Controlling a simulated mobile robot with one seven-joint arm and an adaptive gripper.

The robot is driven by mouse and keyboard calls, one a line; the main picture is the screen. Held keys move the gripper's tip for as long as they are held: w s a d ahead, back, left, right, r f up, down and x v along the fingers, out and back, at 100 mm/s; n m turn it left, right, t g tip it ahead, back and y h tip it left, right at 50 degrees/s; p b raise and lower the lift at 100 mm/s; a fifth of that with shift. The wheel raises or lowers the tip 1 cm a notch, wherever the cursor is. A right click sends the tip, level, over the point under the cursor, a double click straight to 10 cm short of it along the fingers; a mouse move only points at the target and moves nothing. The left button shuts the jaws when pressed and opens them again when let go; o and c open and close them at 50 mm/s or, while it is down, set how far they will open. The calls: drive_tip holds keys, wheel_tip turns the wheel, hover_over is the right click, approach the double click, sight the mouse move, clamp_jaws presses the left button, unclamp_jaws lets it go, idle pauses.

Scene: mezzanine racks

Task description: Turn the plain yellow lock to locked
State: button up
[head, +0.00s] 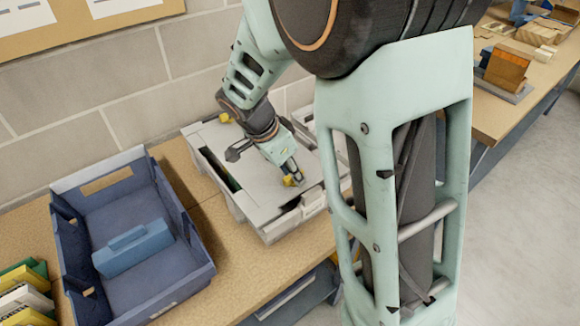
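A light grey case (265,214) with a flat lid lies on the wooden bench against the wall. A small yellow lock (292,181) is on the lid near its front edge, partly covered by my fingers. Another small yellow piece (225,118) is at the case's far left corner. Which of the two is plain is too small to tell. My gripper (290,175) points down at the front lock, with its fingertips at or around it. I cannot tell whether the fingers grip it, and the lock's turn position is unclear.
A blue open bin (186,222) with a blue block (133,249) inside stands left of the case. Several green and yellow items (25,290) sit at the far left. My arm hides part of the case's right side. Another bench (500,112) with wooden parts is at right.

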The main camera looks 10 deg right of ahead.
clamp_jaws()
